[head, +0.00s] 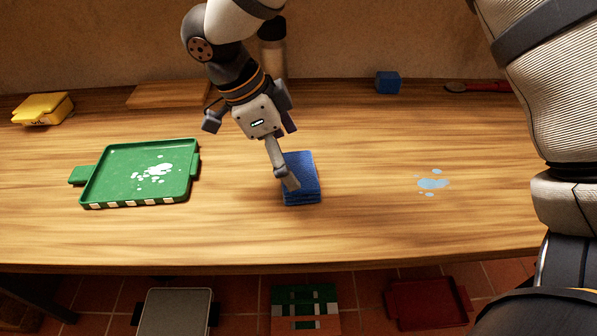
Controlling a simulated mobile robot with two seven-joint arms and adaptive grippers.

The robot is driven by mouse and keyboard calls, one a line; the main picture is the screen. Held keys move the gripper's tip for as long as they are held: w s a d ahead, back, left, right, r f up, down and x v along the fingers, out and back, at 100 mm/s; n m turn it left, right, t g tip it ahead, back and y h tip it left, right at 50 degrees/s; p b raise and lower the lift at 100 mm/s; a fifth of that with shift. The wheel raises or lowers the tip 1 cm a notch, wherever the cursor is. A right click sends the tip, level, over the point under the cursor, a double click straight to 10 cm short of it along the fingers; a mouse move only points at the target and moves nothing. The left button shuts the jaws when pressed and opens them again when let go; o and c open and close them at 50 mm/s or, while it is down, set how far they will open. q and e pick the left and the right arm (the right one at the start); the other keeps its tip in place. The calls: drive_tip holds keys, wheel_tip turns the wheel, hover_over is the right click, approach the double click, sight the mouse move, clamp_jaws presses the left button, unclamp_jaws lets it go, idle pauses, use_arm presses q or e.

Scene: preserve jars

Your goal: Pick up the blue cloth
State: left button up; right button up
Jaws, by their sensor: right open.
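The blue cloth (308,178) lies folded in a thick stack near the middle of the table's front part. My right gripper (289,183) comes down over it from the back. A grey finger overlaps the left part of the cloth in the head view. The other finger is hidden or hard to make out. The gripper is open. Whether the finger touches the cloth or hovers just above it, I cannot tell. My left gripper is not in view.
A green tray (113,185) with pale splashes stands left, and a light blue spill (432,184) lies right. A yellow container (43,108), wooden board (167,94), blue block (388,82) and red-handled tool (480,87) are at the back. Several trays sit below the table's front edge.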

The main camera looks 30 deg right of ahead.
sight(299, 169)
drive_tip(key=x, duration=0.4)
drive_tip(key=shift+d+f, duration=0.2)
drive_tip(key=shift+f, duration=0.05)
drive_tip(key=c, duration=0.9)
wheel_tip(299, 169, up, 3)
drive_tip(key=shift+w+r, duration=0.15)
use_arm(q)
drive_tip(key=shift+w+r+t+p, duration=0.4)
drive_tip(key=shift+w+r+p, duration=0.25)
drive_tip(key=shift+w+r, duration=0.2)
use_arm(e)
drive_tip(key=s+a+r, duration=0.2)
drive_tip(key=a+r, duration=0.1)
drive_tip(key=a, duration=0.1)
drive_tip(key=s+a+r, duration=0.2)
drive_tip(key=a+r, duration=0.1)
drive_tip(key=a, duration=0.1)
drive_tip(key=s+a+r, duration=0.2)
drive_tip(key=a+r, duration=0.1)
drive_tip(key=a, duration=0.2)
drive_tip(key=shift+r, duration=0.35)
drive_tip(key=shift+w, duration=0.1)
